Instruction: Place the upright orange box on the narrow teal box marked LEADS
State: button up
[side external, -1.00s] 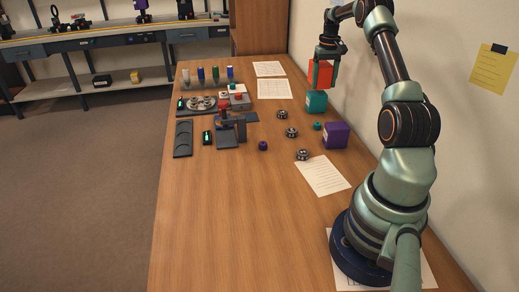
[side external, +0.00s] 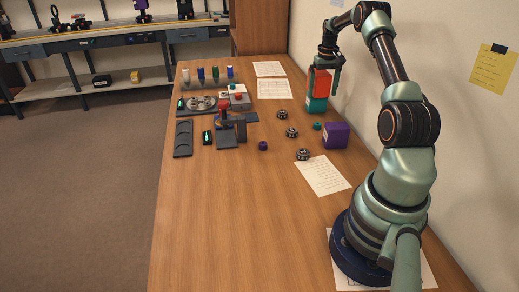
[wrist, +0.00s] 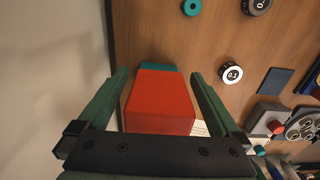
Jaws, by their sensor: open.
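The orange box (side external: 319,82) stands upright on top of the teal box (side external: 316,104) near the wall side of the table. In the wrist view the orange box (wrist: 160,98) lies between my fingers, and a strip of the teal box (wrist: 158,67) shows past its far edge. My gripper (side external: 325,78) is open around the orange box, with a finger on either side; gaps show beside the box in the wrist view (wrist: 160,85). The LEADS marking cannot be read here.
A purple box (side external: 335,135) stands nearer along the wall side. Several small dark lens rings, one of them (side external: 291,132), lie left of the boxes. Paper sheets (side external: 274,88) lie on the table. The table's near middle is clear.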

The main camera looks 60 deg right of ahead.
notch_tip(320, 180, up, 12)
jog(key=shift+r, duration=0.1)
jog(key=w+a+r+n+t+h, duration=0.1)
jog(key=w+a+r+n, duration=0.3)
jog(key=a, duration=0.9)
jog(key=w+a+r+t, duration=0.1)
jog(key=w+a+r, duration=0.35)
jog(key=a, duration=0.75)
jog(key=s+a+f+n+t, duration=0.1)
jog(key=s+a+f+n, duration=0.1)
jog(key=s+a, duration=0.4)
jog(key=s+a+f+n+t+y, duration=0.1)
jog(key=s+a, duration=0.5)
jog(key=a, duration=0.8)
jog(key=shift+s+a+f+n+t, duration=0.2)
jog(key=shift+a+f+n+t, duration=0.15)
jog(key=shift+n+t, duration=0.55)
